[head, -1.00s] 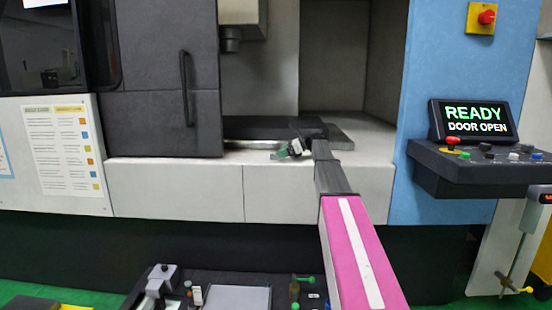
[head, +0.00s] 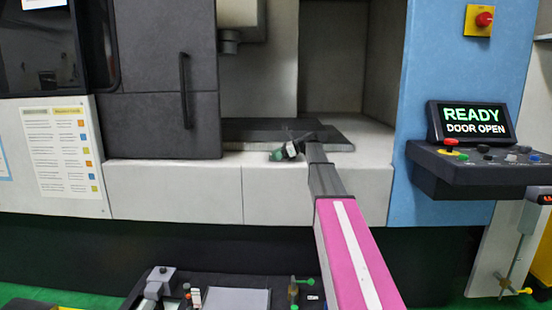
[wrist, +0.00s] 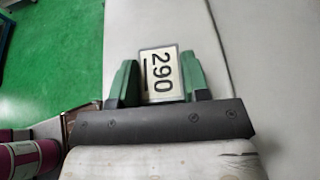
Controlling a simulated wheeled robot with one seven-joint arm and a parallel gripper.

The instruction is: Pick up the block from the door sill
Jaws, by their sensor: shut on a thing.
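The block (wrist: 161,74) is a small pale piece with a dark border and the number 290 on its face. In the wrist view it sits between the two green fingers of my gripper (wrist: 160,82), which are shut on it from both sides. In the head view my gripper (head: 287,151) is over the front of the pale door sill (head: 226,162), at the machine's opening. The block is small there and mostly hidden by the fingers. I cannot tell whether it touches the sill.
A dark flat plate (head: 255,131) lies behind the sill inside the machine. The dark door (head: 155,90) is slid to the left. A control panel (head: 480,165) reading READY, DOOR OPEN juts out at right. A dark tray with several tools (head: 238,299) is below.

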